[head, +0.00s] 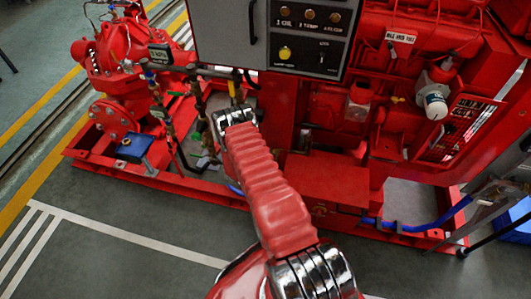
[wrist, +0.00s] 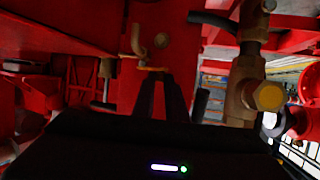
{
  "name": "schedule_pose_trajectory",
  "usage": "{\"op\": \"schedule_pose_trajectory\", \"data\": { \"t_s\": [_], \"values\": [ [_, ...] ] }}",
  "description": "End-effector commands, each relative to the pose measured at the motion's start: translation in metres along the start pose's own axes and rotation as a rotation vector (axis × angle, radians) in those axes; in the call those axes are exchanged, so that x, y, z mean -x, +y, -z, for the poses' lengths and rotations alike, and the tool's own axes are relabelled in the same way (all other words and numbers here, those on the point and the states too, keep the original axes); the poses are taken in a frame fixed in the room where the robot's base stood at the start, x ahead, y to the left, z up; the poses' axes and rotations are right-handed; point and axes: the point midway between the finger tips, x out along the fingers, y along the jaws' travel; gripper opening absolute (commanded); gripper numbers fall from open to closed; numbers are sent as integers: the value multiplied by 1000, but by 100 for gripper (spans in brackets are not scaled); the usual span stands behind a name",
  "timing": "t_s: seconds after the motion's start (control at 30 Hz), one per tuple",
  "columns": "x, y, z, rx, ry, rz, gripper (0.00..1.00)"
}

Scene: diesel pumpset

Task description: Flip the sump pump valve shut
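My arm reaches from the bottom of the head view toward the pipework at the left of the control panel. In that view my gripper tips are hidden behind the wrist. In the wrist view my gripper (wrist: 159,75) shows as two dark fingers close together, with a narrow gap between them. A thin orange-yellow piece (wrist: 152,69) shows right at the fingertips; I cannot tell whether they touch it or whether it is the sump pump valve's handle. A brass valve body (wrist: 243,85) with a yellow round end (wrist: 269,97) stands right of the fingers. No valve is clearly marked as the sump pump's.
The grey control panel (head: 272,35) hangs close above my wrist. The red pump (head: 120,62) is at the left, and the red base rail (head: 150,178) runs in front. A brass hook-shaped pipe (wrist: 137,40) is just beyond the fingers. The floor (head: 130,215) in front is clear.

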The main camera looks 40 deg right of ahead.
Motion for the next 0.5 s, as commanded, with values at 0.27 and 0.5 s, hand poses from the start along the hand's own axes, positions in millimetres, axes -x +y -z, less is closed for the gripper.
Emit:
{"op": "schedule_pose_trajectory", "data": {
  "t_s": [0.27,0.5],
  "values": [
    [0,3,-5,4,-9,-3,31],
    [1,1,-2,2,-4,-1,31]
  ]
}}
